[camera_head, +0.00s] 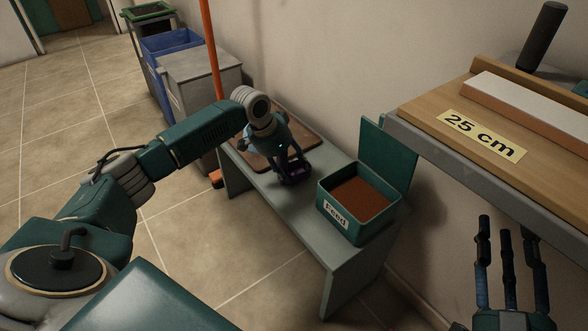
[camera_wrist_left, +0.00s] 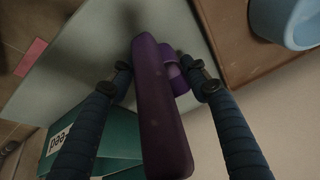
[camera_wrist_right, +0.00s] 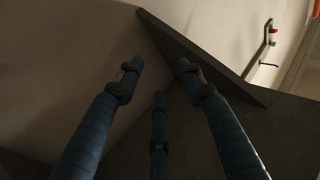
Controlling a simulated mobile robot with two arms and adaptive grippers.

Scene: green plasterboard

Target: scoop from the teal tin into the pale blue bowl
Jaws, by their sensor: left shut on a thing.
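The teal tin (camera_head: 343,229), labelled "Feed", stands open on a grey bench with brown loose feed (camera_head: 360,196) in it and its lid (camera_head: 387,155) raised. Part of it shows in the left wrist view (camera_wrist_left: 122,135). My left gripper (camera_head: 292,163) is shut on a purple scoop (camera_head: 295,178), left of the tin and just above or on the bench. The scoop lies between the fingers in the left wrist view (camera_wrist_left: 160,110). The pale blue bowl (camera_wrist_left: 287,22) shows at that view's top right; in the head view my left arm hides it. My right gripper (camera_head: 510,250) is open and empty.
A brown board (camera_head: 310,135) lies on the far end of the grey bench (camera_head: 270,196). A wooden worktop (camera_head: 440,107) marked "25 cm" overhangs at right, above my right gripper. Bins (camera_head: 200,72) and an orange pole (camera_head: 209,45) stand behind. The floor at left is clear.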

